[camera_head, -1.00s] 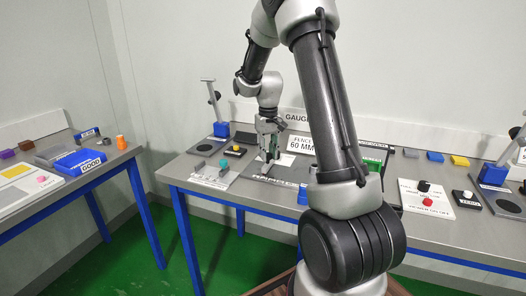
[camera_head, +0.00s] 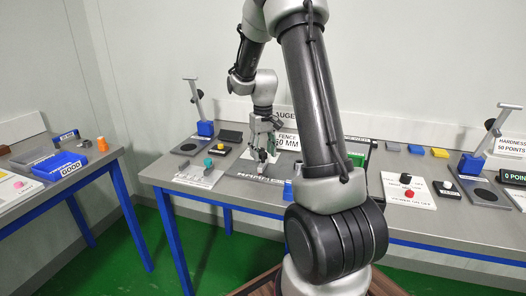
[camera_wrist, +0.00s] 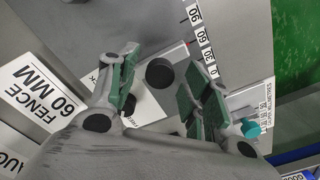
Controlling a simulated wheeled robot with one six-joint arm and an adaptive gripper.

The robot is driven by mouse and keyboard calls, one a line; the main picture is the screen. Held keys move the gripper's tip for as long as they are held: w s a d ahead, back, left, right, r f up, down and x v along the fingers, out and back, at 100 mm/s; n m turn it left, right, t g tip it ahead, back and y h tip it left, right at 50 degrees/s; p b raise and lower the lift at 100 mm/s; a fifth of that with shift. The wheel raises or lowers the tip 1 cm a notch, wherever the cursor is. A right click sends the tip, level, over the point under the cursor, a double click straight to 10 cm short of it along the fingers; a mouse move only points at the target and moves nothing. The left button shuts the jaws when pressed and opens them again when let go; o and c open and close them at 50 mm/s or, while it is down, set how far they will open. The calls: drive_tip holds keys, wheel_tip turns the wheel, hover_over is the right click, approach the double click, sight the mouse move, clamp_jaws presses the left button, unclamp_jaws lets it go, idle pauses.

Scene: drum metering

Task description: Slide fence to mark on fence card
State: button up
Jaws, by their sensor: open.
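The fence card (camera_head: 289,140) stands at the back of the table and reads FENCE 60 MM; it also shows at the left of the wrist view (camera_wrist: 42,90). In the wrist view a scale (camera_wrist: 201,40) has the marks 90, 60, 30 and 0. My gripper is open, with green-padded fingers on either side of the knob. I cannot tell which part is the fence. In the head view my gripper (camera_head: 262,157) is low over a dark grey plate (camera_head: 240,170).
A plate with a teal knob (camera_head: 209,163) lies left of my gripper. To the right are a white panel with a red button (camera_head: 409,194) and another stand (camera_head: 472,164). My arm hides the table's middle.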

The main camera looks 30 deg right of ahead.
sight(263, 153)
wheel_tip(263, 153, up, 12)
idle(0.4)
idle(0.4)
drive_tip(key=s+a+r+t, duration=0.1)
drive_tip(key=s+a, duration=0.2)
drive_tip(key=s, duration=0.5)
drive_tip(key=s+a+r+n+t, duration=0.1)
drive_tip(key=s+a, duration=0.3)
drive_tip(key=s, duration=0.5)
drive_tip(key=s+a+r+t, duration=0.2)
drive_tip(key=s+a+r, duration=0.1)
drive_tip(key=s, duration=0.6)
drive_tip(key=shift+s+a+r, duration=0.2)
drive_tip(key=shift+a, duration=0.3)
drive_tip(key=shift+o, duration=0.4)
idle(0.3)
